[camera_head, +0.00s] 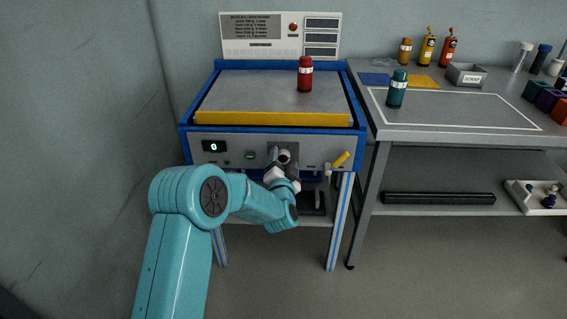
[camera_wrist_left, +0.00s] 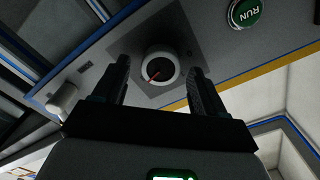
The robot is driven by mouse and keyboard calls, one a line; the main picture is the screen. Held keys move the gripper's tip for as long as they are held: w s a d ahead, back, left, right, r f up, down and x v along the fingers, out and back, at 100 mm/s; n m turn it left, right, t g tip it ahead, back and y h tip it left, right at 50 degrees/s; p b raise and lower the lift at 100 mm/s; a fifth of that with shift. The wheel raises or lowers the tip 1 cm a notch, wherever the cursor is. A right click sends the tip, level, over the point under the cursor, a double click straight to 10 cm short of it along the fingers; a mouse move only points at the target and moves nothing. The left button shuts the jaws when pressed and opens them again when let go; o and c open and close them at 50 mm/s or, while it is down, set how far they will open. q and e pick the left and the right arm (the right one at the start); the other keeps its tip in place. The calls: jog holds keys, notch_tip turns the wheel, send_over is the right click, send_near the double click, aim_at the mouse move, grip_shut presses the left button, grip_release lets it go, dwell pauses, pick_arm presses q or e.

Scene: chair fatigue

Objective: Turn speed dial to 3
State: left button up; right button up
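The speed dial (camera_wrist_left: 160,68) is a round knob with a pale rim, a dark face and a red pointer, on a darker plate of the machine's front panel. Its scale marks are too small to read. My left gripper (camera_head: 284,170) is at the panel in the head view, partly covering the dial (camera_head: 284,155). In the left wrist view its two dark fingers (camera_wrist_left: 159,75) are open, one on each side of the dial, with visible gaps; contact is not seen. My right gripper is not in view.
The green RUN button (camera_wrist_left: 245,12) and a display reading 0 (camera_head: 214,146) are on the same panel. A red cylinder (camera_head: 305,74) stands on the machine's bed. A workbench (camera_head: 470,131) stands at the right.

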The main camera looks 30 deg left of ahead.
pick_arm(q)
jog(key=p+v, duration=0.1)
jog(key=v, duration=1.5)
jog(key=shift+d, duration=0.2)
jog(key=shift+s+f, duration=0.1)
jog(key=s+d+f+g+h, duration=0.3)
jog(key=d+f+h, duration=0.15)
jog(key=f, duration=0.55)
jog(key=s+d+f+g+h, duration=0.35)
jog(key=d+f, duration=0.25)
jog(key=f, duration=0.5)
jog(key=s+d+f+g+h, duration=0.3)
jog(key=s+d+f+g, duration=0.15)
jog(key=s, duration=0.25)
jog(key=s+d+f+n+g+h, duration=0.2)
jog(key=s+d+n+g, duration=0.25)
jog(key=s, duration=0.55)
notch_tip(320, 180, up, 22)
jog(key=p, duration=2.2)
jog(key=shift+w, duration=0.25)
